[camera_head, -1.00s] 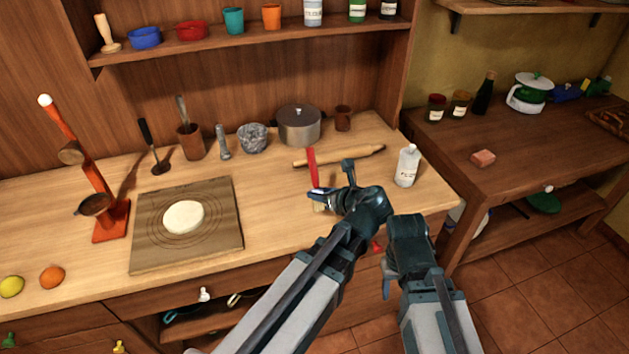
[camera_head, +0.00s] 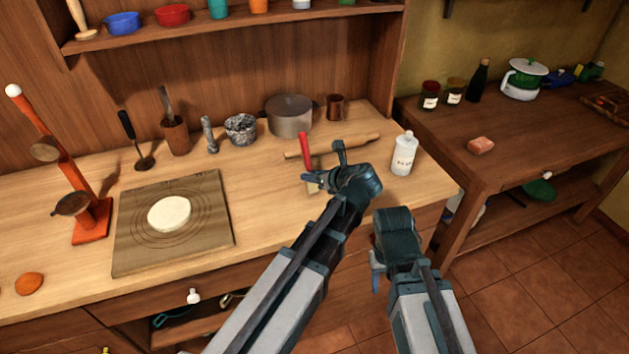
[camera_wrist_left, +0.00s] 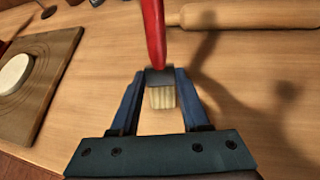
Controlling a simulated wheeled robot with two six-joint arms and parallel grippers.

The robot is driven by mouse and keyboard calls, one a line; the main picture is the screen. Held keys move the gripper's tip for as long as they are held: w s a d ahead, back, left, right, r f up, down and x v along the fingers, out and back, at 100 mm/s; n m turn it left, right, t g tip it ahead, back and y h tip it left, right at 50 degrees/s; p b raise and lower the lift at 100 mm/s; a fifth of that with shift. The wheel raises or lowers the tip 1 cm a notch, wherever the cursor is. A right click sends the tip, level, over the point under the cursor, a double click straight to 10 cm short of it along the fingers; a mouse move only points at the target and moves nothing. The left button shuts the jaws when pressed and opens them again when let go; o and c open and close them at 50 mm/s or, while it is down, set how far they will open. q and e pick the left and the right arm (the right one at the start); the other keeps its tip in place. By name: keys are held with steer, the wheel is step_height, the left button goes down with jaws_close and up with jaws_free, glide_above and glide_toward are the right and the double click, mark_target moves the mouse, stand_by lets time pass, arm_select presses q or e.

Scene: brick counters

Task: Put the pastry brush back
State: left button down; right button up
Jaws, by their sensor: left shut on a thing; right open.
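The pastry brush (camera_head: 305,150) has a red handle, a dark ferrule and pale bristles. My left gripper (camera_head: 322,172) is shut on it near the ferrule, over the right part of the wooden counter. The left wrist view shows the brush (camera_wrist_left: 153,35) between the two blue fingers, handle pointing away and bristles toward the palm. A shadow falls on the counter to its right. My right gripper (camera_head: 378,268) is open and empty in front of the counter edge. A brown crock (camera_head: 176,138) with a utensil in it stands at the back of the counter.
A rolling pin (camera_head: 350,145) lies behind the brush, with a metal pot (camera_head: 290,118) and brown cup (camera_head: 335,107) beyond. A white bottle (camera_head: 404,155) stands right of my left gripper. A board with dough (camera_head: 128,262) lies left; the counter between it and the brush is clear.

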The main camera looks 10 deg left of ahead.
arm_select(q)
steer(key=shift+r, duration=0.1)
steer(key=shift+c, duration=1.9)
jaws_free()
